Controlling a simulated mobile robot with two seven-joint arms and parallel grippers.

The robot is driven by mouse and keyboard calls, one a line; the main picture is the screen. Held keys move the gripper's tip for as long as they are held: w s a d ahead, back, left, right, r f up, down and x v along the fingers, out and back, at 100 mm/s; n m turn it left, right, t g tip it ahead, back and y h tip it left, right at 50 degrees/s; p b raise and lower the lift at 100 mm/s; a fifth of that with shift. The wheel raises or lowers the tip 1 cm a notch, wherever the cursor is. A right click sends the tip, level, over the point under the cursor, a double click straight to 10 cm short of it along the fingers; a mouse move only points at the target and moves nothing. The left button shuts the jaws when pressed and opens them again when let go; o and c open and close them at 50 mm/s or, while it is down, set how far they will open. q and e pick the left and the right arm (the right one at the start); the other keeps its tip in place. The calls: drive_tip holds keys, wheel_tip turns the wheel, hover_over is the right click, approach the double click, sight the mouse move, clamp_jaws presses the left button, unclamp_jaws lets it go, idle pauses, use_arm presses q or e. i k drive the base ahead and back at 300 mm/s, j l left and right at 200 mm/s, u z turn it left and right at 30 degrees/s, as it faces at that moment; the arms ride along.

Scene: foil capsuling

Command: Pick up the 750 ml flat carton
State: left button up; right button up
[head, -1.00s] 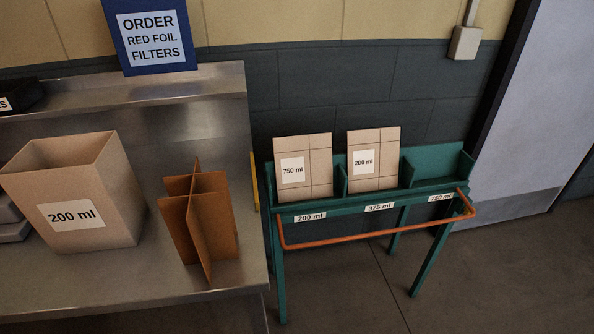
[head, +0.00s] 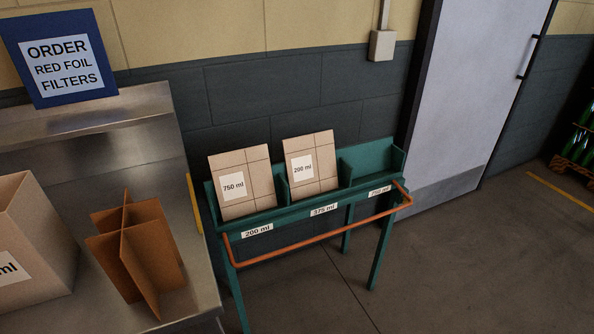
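The 750 ml flat carton (head: 243,196) is a tan folded cardboard panel with a white "750 ml" label. It leans upright in the left slot of the green rack (head: 297,213), whose front tag reads "200 ml". A second flat carton (head: 322,172), labelled "200 ml", stands in the middle slot, tagged "375 ml". The right slot, tagged "750 ml", holds no carton. Neither of my grippers shows in the head view.
An orange rail (head: 318,232) runs along the rack's front. A steel bench (head: 196,290) at left carries an open 200 ml box (head: 32,230) and a cardboard divider (head: 142,258). A blue sign (head: 62,62) stands on its shelf. A grey door (head: 480,90) is at right; floor is clear in front of it.

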sight(243, 181)
drive_tip(key=l+u, duration=0.1)
drive_tip(key=u, duration=1.2)
drive_tip(key=l+u, duration=0.75)
drive_tip(key=u, duration=0.15)
drive_tip(key=k+l+u, duration=0.2)
drive_tip(key=l, duration=0.2)
drive_tip(key=l+u, duration=0.15)
drive_tip(key=l, duration=0.25)
